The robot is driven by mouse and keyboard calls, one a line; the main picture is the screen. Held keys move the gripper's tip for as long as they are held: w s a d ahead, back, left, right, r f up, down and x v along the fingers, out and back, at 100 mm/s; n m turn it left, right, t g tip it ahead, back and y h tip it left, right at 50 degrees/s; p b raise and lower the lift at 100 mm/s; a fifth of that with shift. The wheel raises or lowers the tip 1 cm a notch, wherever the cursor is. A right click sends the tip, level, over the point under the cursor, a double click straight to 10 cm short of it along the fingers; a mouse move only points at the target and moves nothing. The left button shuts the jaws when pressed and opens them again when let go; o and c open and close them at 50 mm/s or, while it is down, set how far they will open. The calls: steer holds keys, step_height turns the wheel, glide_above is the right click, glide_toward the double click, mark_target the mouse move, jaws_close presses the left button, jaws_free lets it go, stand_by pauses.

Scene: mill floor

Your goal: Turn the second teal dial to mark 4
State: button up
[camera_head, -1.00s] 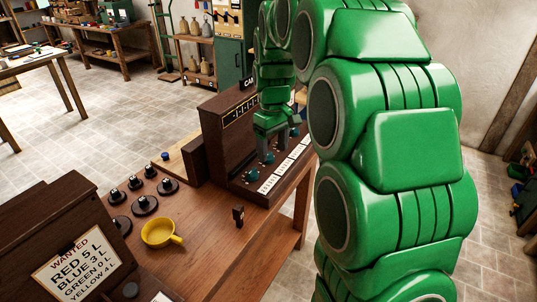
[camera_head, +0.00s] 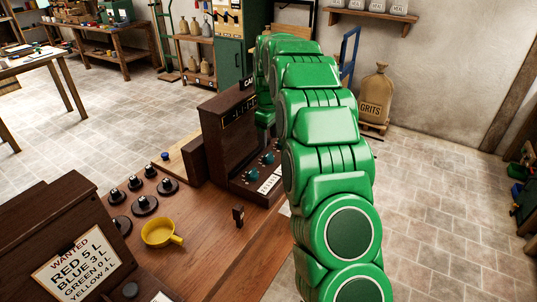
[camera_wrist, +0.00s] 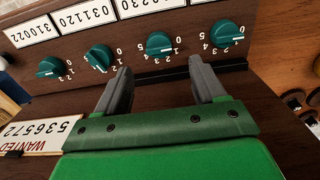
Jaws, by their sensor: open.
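A row of several teal dials sits on a dark wooden panel (camera_wrist: 270,75), upside down in the wrist view. Counted from the right there, the first dial (camera_wrist: 228,33) is at the upper right and the second dial (camera_wrist: 159,44) lies left of it. A third dial (camera_wrist: 99,58) and another (camera_wrist: 50,67) follow further left. The second dial's exact mark is too small to read surely. My gripper (camera_wrist: 161,88) is open and empty, its fingers apart from the dials, with the second dial beyond the gap.
Number cards (camera_wrist: 98,13) line the dials, and a WANTED card (camera_wrist: 42,137) is at lower left. On the bench (camera_head: 200,230) are a yellow cup (camera_head: 160,232), black knobs (camera_head: 145,205) and a small dark peg (camera_head: 238,216). A grits sack (camera_head: 377,95) stands behind.

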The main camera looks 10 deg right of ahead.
mark_target(269, 154)
steer(key=shift+w+f, duration=0.1)
steer(key=shift+f, duration=3.95)
steer(key=c, duration=1.1)
